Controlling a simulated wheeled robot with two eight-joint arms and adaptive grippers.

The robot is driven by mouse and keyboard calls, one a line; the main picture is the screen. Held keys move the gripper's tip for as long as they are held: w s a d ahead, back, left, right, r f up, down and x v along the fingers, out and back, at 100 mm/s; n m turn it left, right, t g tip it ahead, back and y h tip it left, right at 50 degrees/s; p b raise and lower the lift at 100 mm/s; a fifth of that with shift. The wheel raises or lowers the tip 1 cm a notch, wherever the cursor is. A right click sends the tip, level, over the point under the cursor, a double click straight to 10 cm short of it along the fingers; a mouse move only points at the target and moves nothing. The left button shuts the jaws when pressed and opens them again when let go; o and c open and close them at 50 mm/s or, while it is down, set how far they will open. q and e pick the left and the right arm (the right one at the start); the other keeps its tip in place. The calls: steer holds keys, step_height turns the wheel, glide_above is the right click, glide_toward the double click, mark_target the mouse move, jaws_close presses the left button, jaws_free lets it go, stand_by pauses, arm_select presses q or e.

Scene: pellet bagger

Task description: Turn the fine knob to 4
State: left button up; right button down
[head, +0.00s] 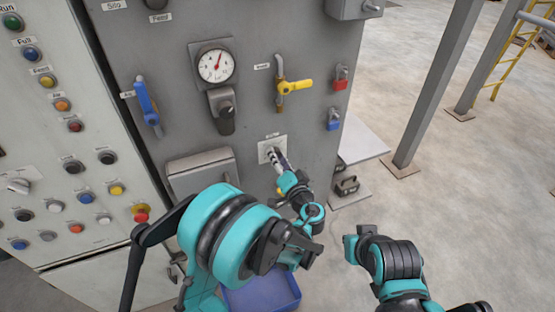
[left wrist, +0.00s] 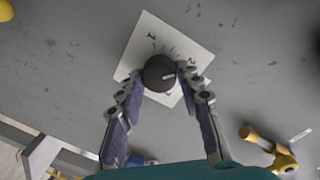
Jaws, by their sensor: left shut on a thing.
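The fine knob (left wrist: 158,72) is a dark round knob with a pale pointer line. It sits on a white dial plate (left wrist: 146,34) with small marks, which also shows on the grey cabinet front in the head view (head: 265,152). In the left wrist view the pointer line runs toward the right; the figures are too small to read surely. My left gripper (head: 277,160) is shut on the knob, one finger on each side, as the left wrist view shows (left wrist: 162,78). In the head view its fingers hide the knob. My right arm is at the lower right; its gripper is not visible.
Red (head: 341,77) and blue (head: 334,119) padlocks hang at right. A button panel (head: 75,150) stands left. A blue bin (head: 262,297) is below.

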arm_select(q)
steer(key=shift+f+n+t+y+b, duration=0.15)
steer(key=shift+n+y+b, duration=0.25)
steer(key=shift+n, duration=8.5)
steer(key=shift+f+n+t+y+b, duration=0.15)
steer(key=shift+n+y+b, duration=0.2)
steer(key=shift+n, duration=8.55)
steer(key=o, duration=1.2)
steer(key=shift+c, duration=0.2)
